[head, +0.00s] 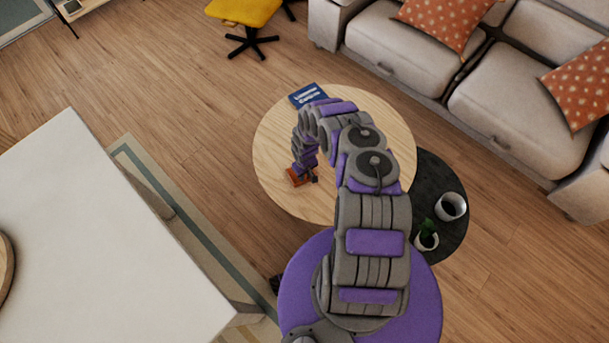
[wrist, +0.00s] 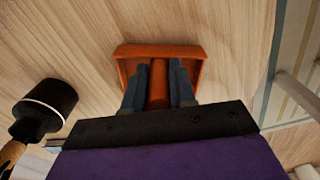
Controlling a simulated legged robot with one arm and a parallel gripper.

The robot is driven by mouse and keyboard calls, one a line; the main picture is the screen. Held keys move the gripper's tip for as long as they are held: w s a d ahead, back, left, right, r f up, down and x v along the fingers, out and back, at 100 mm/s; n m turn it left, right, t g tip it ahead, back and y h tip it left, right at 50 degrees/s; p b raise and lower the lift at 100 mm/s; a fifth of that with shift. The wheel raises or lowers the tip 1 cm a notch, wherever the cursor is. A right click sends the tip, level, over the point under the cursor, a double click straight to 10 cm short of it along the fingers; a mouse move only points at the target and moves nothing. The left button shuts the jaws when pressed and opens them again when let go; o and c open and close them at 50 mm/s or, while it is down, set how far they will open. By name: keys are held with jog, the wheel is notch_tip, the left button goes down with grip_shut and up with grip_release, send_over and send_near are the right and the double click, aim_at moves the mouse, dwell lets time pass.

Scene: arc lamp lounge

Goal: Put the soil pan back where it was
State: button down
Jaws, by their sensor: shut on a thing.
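The soil pan (wrist: 190,52) is a small orange pan with raised edges and a round handle. My gripper (wrist: 158,78) is shut on its handle in the wrist view, one dark finger on each side. In the head view the orange pan (head: 295,177) shows at the left part of the round wooden table (head: 275,130), beside my gripper (head: 309,176). I cannot tell whether the pan touches the tabletop or hangs just above it. My arm hides part of the table.
A blue book (head: 309,95) lies at the table's far edge. A dark side table (head: 440,180) at right bears a white cup (head: 452,207) and a potted plant (head: 427,238). A black object with a pale band (wrist: 45,105) is left of the pan in the wrist view.

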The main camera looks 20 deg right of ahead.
jog(key=shift+f, duration=0.3)
jog(key=shift+r, duration=0.1)
jog(key=c, duration=0.9)
grip_release()
